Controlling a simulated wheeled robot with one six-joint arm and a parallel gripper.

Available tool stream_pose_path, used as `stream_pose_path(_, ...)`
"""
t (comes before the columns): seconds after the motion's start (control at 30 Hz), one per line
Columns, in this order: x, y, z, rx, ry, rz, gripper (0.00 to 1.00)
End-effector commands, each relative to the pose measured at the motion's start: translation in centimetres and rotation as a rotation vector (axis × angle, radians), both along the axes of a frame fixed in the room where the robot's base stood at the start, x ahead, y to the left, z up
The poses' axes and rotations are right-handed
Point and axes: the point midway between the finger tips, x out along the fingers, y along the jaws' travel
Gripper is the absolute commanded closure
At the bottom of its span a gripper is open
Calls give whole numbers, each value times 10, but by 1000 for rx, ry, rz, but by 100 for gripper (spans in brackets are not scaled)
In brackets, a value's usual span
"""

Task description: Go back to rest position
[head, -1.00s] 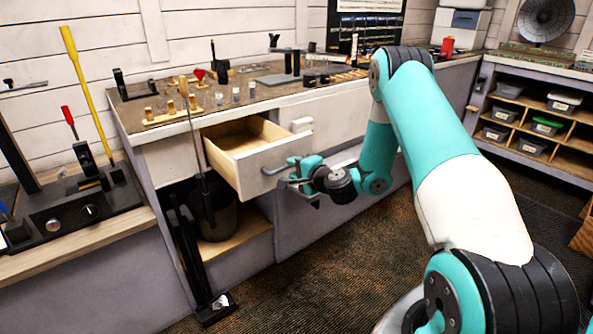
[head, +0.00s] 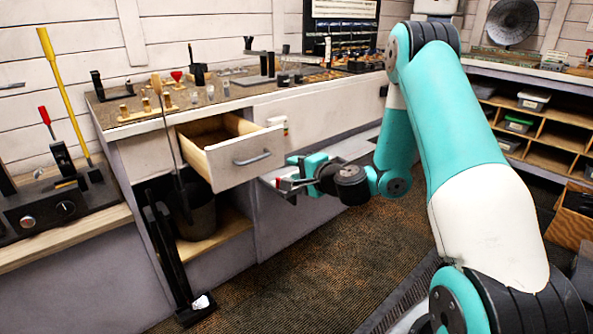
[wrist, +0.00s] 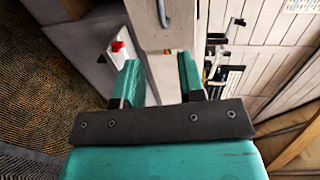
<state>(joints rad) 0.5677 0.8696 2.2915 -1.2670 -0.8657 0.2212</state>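My gripper (head: 281,185) is in front of the bench, to the right of and a little below the open drawer's (head: 228,162) handle (head: 252,158), and apart from it. The drawer is pulled out of the bench front, and its visible inside looks empty. In the wrist view, my gripper's two teal fingers (wrist: 158,90) are spread apart with nothing between them. The drawer handle (wrist: 163,12) shows at the top of that view, beyond the fingertips. My arm is stretched forward from the lower right.
The workbench (head: 240,92) carries small tools and wooden blocks. A dark bucket (head: 202,212) stands in the open bay below the drawer. A cubby shelf (head: 545,126) with bins is at the right. The dark carpet (head: 290,275) in front of the bench is clear.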

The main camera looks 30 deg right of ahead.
Motion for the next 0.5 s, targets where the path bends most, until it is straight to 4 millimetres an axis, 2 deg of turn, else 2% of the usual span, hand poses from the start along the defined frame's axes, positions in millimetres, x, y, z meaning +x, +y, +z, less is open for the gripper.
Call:
stream_pose_path(0.33, 1, 4, 2, -6, -1, 14, 64)
stream_pose_path(0.43, 1, 28, 14, -48, -5, 101, 64)
stream_pose_path(0.5, -2, 61, 29, -108, -3, 229, 64)
